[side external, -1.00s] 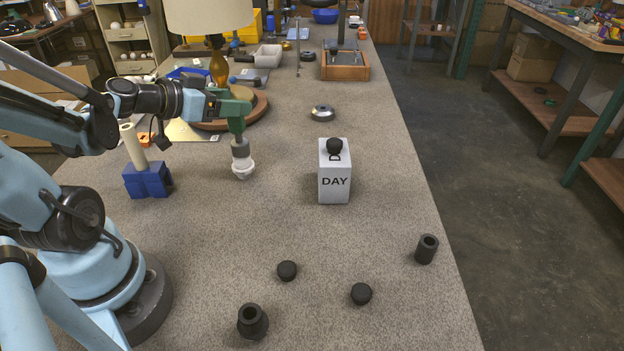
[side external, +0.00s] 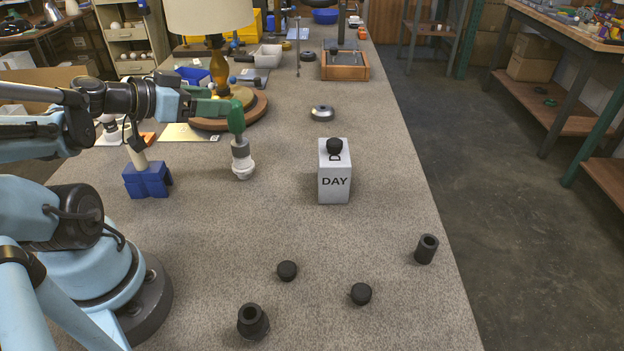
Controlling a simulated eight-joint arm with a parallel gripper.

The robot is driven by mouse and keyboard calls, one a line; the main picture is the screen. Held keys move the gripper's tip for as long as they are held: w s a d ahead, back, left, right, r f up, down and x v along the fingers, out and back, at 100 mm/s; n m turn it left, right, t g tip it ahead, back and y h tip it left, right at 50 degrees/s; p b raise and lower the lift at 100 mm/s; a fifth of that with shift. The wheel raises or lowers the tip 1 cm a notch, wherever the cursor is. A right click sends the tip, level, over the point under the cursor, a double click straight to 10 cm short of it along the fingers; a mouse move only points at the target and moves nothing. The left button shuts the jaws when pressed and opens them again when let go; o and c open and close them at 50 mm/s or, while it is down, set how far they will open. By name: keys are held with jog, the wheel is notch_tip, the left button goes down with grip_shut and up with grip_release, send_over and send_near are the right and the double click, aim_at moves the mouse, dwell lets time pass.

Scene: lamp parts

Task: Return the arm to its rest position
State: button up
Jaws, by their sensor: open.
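My arm reaches in from the left. My gripper (side external: 237,120), with green fingers, is open above and beside the top of a grey and white bulb-like part (side external: 242,162). The part stands upright on the bench. The nearer finger covers some of the space there, so I cannot tell whether it touches the part. A lamp with a cream shade (side external: 209,16) and a round wooden base (side external: 255,108) stands behind my gripper.
A blue block with a pale post (side external: 148,181) stands left of the part. A white box marked DAY (side external: 333,183) with a black knob stands right. Several black pieces, including a hollow cylinder (side external: 427,250), lie in front. The bench between is clear.

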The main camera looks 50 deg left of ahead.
jog(key=w+d+m+g+h, duration=0.1)
jog(key=w+d+m+g, duration=0.1)
jog(key=w+d+g, duration=0.45)
jog(key=s+d+f+n+y, duration=0.1)
jog(key=s+d+f+n, duration=0.1)
jog(key=s+d, duration=0.3)
jog(key=shift+s+d+f, duration=0.25)
jog(key=shift+d+f, duration=0.65)
jog(key=shift+d, duration=0.05)
